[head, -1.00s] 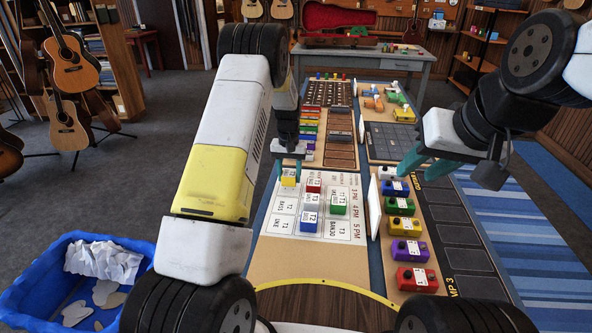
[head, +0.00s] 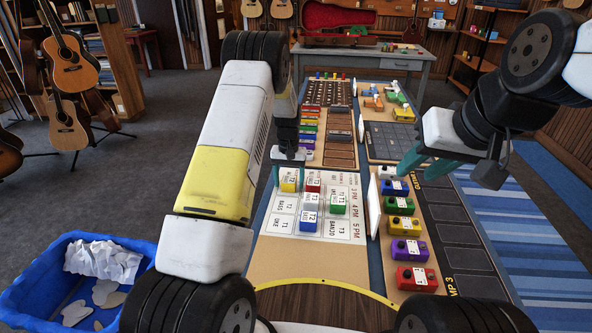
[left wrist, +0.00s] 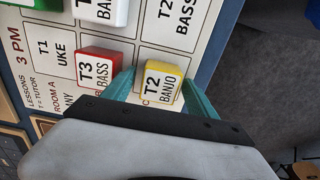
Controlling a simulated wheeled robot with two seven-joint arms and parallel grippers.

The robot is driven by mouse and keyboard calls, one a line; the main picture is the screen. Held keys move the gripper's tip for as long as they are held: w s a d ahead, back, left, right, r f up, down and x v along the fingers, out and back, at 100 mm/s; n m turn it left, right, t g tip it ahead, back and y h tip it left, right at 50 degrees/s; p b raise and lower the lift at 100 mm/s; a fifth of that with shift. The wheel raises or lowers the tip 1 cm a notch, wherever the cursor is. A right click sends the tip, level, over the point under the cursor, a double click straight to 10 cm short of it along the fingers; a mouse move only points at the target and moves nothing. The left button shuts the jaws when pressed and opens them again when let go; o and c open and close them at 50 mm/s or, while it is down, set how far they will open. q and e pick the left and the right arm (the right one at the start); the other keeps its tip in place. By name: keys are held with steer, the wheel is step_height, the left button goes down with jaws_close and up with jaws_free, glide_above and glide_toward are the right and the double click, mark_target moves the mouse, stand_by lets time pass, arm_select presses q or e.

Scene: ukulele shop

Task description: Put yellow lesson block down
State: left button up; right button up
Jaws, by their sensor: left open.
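The yellow lesson block (head: 288,186), with a white top reading "T2 BANJO", sits on the lesson chart (head: 345,188) near its far left corner. My left gripper (head: 289,176) is over it. In the left wrist view the yellow block (left wrist: 163,82) lies between the two teal fingers of that gripper (left wrist: 160,95), which are open, one on each side. A red "T3 BASS" block (left wrist: 100,68) is close beside the left finger; it also shows in the head view (head: 313,182). My right gripper (head: 425,166) is open and empty above the pedal board.
Several coloured pedals (head: 408,249) line the board to the right, behind a white upright divider (head: 374,206). A blue bin (head: 45,280) is on the floor at left.

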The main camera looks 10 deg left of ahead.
mark_target(289, 179)
arm_select(q)
steer(key=s+r+t+h, duration=0.1)
steer(key=s+r, duration=0.2)
steer(key=r, duration=0.9)
steer(key=s+r, duration=0.3)
steer(key=r, duration=0.8)
steer(key=s+a+r+t, duration=0.1)
steer(key=s+r+t, duration=0.1)
steer(key=s+r, duration=0.7)
steer(key=s+t+h, duration=0.1)
steer(key=s+t, duration=0.2)
steer(key=s, duration=1.7)
steer(key=shift+s+d+r+m, duration=0.3)
steer(key=shift+s+d, duration=0.05)
steer(key=shift+s, duration=0.05)
